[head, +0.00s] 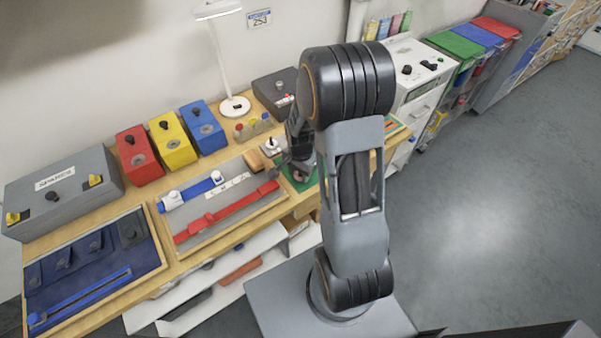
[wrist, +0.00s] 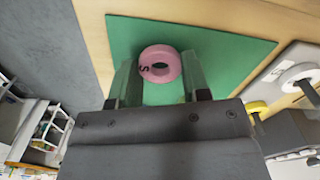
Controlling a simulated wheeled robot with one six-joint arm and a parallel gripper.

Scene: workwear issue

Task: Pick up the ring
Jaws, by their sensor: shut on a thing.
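A pink ring (wrist: 160,64) with a dark letter S on its face shows in the wrist view, over the green mat (wrist: 222,50). My gripper (wrist: 160,78) is shut on the ring, with one finger on each side of it. I cannot tell whether the ring touches the mat or is held just above it. In the head view my arm hides the ring and most of the green mat (head: 297,184), which lies at the right part of the wooden bench.
Left of my gripper is a grey board (head: 232,217) with a red strap and a blue strap. Red (head: 139,154), yellow (head: 172,141) and blue (head: 203,126) boxes stand behind it. A white lamp (head: 236,107) stands at the back. A yellow ring (wrist: 257,107) lies near the mat.

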